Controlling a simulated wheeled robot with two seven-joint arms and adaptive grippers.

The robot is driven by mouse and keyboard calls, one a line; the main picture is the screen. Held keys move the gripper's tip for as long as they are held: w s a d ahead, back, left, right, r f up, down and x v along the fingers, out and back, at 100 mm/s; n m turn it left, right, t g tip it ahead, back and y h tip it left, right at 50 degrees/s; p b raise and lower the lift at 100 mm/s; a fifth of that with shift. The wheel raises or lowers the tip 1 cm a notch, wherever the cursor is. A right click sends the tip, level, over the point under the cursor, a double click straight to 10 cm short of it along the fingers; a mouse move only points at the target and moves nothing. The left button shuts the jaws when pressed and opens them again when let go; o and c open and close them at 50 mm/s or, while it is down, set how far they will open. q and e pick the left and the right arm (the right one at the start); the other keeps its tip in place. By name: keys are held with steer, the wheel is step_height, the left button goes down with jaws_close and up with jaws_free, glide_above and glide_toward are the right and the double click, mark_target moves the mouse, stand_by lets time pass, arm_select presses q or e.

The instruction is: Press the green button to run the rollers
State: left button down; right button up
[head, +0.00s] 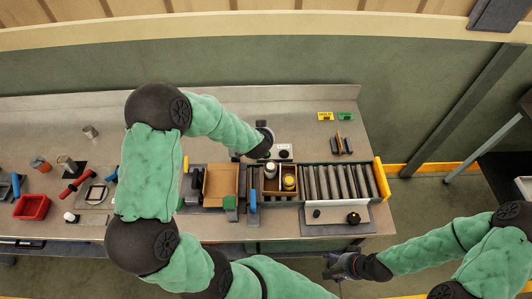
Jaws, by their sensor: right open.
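The dark grey rollers (340,182) lie side by side on the right of the bench, with a yellow end stop (382,180). No green button can be made out for certain. My right gripper (338,267) is open and empty, off the bench's front edge.
A cardboard box (220,184) and a tray with a white bottle (270,170) and a yellow-topped jar (289,182) stand left of the bare rollers. A red bin (32,207) is far left.

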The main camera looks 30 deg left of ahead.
arm_select(q)
step_height(320, 180, down, 7)
steer(key=b, duration=0.7)
steer(key=shift+f, duration=0.15)
steer(key=shift+f+b, duration=0.7)
steer(key=shift+f, duration=0.05)
steer(key=shift+f, duration=0.15)
stand_by(0.8)
steer(key=shift+f, duration=0.25)
